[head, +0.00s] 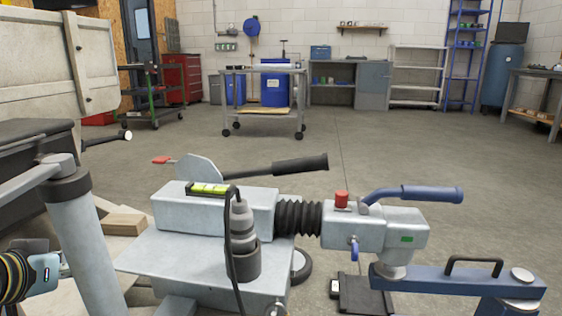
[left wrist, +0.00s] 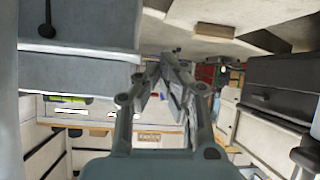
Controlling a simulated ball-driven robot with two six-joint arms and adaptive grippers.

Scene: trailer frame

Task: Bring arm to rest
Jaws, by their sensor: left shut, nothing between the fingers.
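My left gripper (left wrist: 168,62) shows in the left wrist view with its fingertips together and nothing between them. It is in open space beside a grey metal box (left wrist: 75,75). Part of my left arm (head: 15,276) shows at the lower left edge of the head view. The trailer's grey drawbar housing (head: 225,213) lies across the middle of the head view. Its coupling head (head: 375,232), with a blue-gripped lever (head: 415,194), sits on a blue bar (head: 450,283). My right gripper is in neither view.
A grey post (head: 82,245) stands close to my left arm, with the wooden trailer body (head: 55,60) behind it. A plug (head: 241,225) on a black cable sits in a holder on the drawbar. Open floor (head: 400,150) lies beyond, with a wheeled table (head: 262,72) farther back.

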